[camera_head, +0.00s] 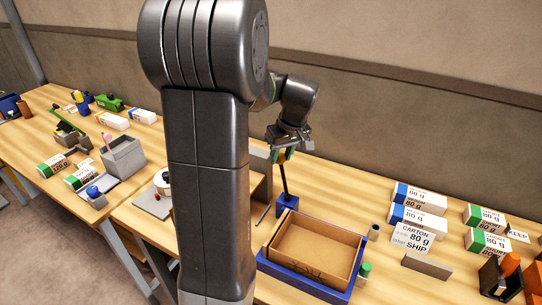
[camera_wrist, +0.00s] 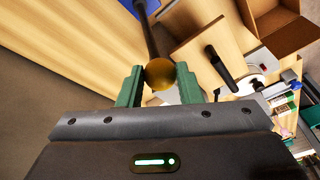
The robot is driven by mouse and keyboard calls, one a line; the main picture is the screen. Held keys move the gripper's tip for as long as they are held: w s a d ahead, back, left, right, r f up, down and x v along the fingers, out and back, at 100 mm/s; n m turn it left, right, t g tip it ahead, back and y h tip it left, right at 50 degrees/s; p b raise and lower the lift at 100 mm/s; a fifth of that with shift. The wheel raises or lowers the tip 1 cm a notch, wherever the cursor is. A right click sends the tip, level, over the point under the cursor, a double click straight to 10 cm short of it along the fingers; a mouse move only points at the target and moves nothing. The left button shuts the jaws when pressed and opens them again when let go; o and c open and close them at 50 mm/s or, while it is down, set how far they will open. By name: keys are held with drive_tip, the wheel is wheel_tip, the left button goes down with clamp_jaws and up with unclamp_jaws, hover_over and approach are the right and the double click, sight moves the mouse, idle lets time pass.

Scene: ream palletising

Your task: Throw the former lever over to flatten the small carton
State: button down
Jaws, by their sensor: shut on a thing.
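The former lever is a dark rod (camera_head: 284,180) rising from a blue block (camera_head: 287,205) at the back left corner of the former.
A grey bin (camera_head: 123,157) stands on the left. My arm hides the middle of the bench. A wall runs behind.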

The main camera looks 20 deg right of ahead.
drive_tip(key=s+d+f+t+y+b, duration=0.3)
drive_tip(key=s+d+t+y+b, duration=0.2)
drive_tip(key=s+d+b, duration=0.3)
drive_tip(key=shift+s+d+f+t+y+b, duration=0.2)
drive_tip(key=shift+s+t+y+b, duration=0.2)
drive_tip(key=shift+s+t+b, duration=0.5)
drive_tip(key=shift+w, duration=0.15)
drive_tip(key=c, duration=1)
unclamp_jaws()
drive_tip(key=shift+c, duration=0.2)
drive_tip(key=shift+d+r, duration=0.1)
drive_tip(key=shift+r, duration=0.05)
drive_tip(key=b+v, duration=0.1)
drive_tip(key=v, duration=1.2)
drive_tip(key=shift+s+d, duration=0.15)
drive_tip(key=shift+s, duration=0.15)
drive_tip(key=shift+w, duration=0.1)
